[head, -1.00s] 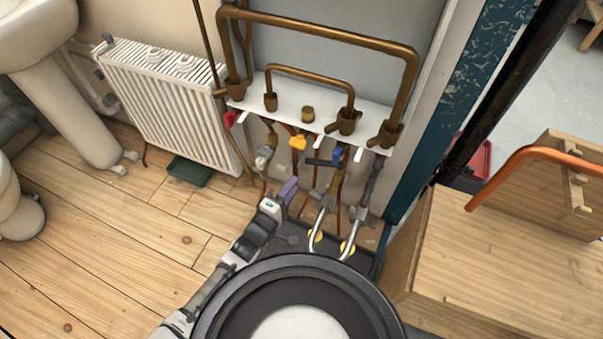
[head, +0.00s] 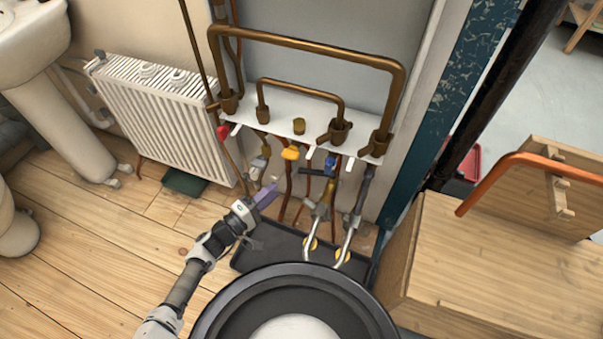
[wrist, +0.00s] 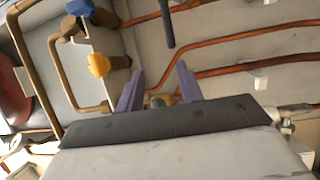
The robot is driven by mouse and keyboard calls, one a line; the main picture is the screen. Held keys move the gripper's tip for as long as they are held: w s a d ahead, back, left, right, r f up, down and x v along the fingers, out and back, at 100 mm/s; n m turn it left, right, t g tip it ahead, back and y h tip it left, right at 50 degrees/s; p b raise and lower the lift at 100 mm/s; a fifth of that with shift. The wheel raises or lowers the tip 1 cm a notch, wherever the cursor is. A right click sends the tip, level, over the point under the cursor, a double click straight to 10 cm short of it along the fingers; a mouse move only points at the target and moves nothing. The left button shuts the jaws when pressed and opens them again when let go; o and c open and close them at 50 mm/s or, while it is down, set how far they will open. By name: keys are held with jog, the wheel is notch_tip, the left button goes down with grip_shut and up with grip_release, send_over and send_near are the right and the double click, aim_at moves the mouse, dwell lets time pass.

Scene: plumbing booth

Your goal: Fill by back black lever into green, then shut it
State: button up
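My gripper (head: 270,190), with purple fingers, is in front of the pipework, left of the two silver-piped taps. In the wrist view my gripper (wrist: 160,84) is open, with nothing clear between its fingers. A black lever (head: 311,171) lies sideways beside a blue handle (head: 330,166), right of and above my gripper. A dark bar, perhaps this lever, shows at the top of the wrist view (wrist: 167,22). A dark green tray-like thing (head: 184,182) lies on the floor under the radiator. I cannot tell which lever is the back one.
A yellow handle (head: 290,153) and a red handle (head: 223,132) sit under the white shelf (head: 275,125). A black tray (head: 252,260) lies below the taps. A wooden box (head: 480,265) stands right; open floor (head: 90,260) lies left.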

aim_at(303, 174)
jog(key=w+d, duration=0.2)
jog(key=d, duration=0.1)
jog(key=w+d+f+g, duration=0.1)
jog(key=w+d, duration=0.2)
jog(key=d, duration=0.1)
jog(key=w+d+m+g, duration=0.1)
jog(key=w+d, duration=0.1)
jog(key=d, duration=0.1)
jog(key=shift+w+d+f+h, duration=0.15)
jog(key=shift+w+d+h, duration=0.15)
jog(key=shift+w+h, duration=0.1)
grip_shut()
